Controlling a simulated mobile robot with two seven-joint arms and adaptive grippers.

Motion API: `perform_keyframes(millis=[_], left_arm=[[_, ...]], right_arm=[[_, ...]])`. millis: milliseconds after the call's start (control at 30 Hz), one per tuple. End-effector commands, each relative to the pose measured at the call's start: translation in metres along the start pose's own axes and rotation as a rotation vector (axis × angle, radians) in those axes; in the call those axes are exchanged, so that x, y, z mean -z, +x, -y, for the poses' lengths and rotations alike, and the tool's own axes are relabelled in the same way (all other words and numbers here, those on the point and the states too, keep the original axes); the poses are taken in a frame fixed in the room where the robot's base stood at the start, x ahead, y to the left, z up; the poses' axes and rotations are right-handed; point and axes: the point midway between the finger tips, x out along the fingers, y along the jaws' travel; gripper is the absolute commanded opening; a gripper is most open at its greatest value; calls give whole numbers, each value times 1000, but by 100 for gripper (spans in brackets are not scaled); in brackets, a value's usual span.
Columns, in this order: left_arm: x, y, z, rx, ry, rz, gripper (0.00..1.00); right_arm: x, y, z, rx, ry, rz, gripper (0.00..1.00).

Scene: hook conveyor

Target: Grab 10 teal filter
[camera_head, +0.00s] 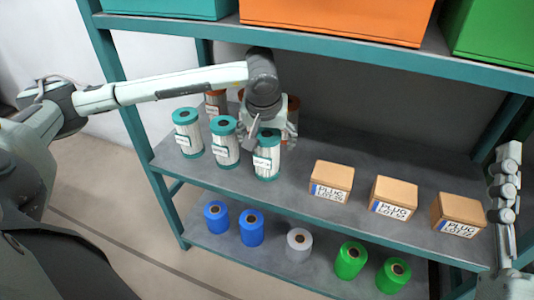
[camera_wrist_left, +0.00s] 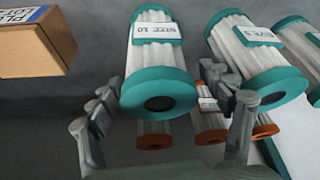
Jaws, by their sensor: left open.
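Three teal-capped white filters stand in a row at the left of the middle shelf: a left one (camera_head: 188,143), a middle one (camera_head: 226,155) and a right one (camera_head: 267,168). My left gripper (camera_head: 262,140) is open at the upper part of the right filter. In the left wrist view, a teal filter (camera_wrist_left: 158,88) with a label that appears to end in 10 lies between the two spread fingers (camera_wrist_left: 165,110). Another teal filter (camera_wrist_left: 262,75) is close beside the right finger. Contact is unclear. My right arm (camera_head: 505,185) shows at the right edge; its jaw state is unclear.
Orange-capped filters (camera_head: 215,98) stand behind the teal ones. Three brown boxes labelled PLUG (camera_head: 333,177) stand to the right on the same shelf (camera_head: 300,215). Blue, white and green rolls (camera_head: 299,243) are on the lower shelf. Large bins (camera_head: 340,18) sit above.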

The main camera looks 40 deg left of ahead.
Motion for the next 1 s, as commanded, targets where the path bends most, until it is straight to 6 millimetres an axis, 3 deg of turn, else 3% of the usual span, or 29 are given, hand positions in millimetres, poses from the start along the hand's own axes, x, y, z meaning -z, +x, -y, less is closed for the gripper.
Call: perform_keyframes(millis=[100, 333, 833, 1000], left_arm=[[-2, 10, 0, 1, 0, 2, 79], [-2, 11, 0, 0, 0, 1, 79], [-2, 11, 0, 0, 0, 1, 17], [-2, 10, 0, -1, 0, 0, 17]], right_arm=[[2, -1, 0, 0, 0, -17, 44], [5, -1, 0, 0, -1, -31, 44], [6, 2, -1, 1, -4, -37, 44], [5, 1, -1, 0, -3, -32, 44]])
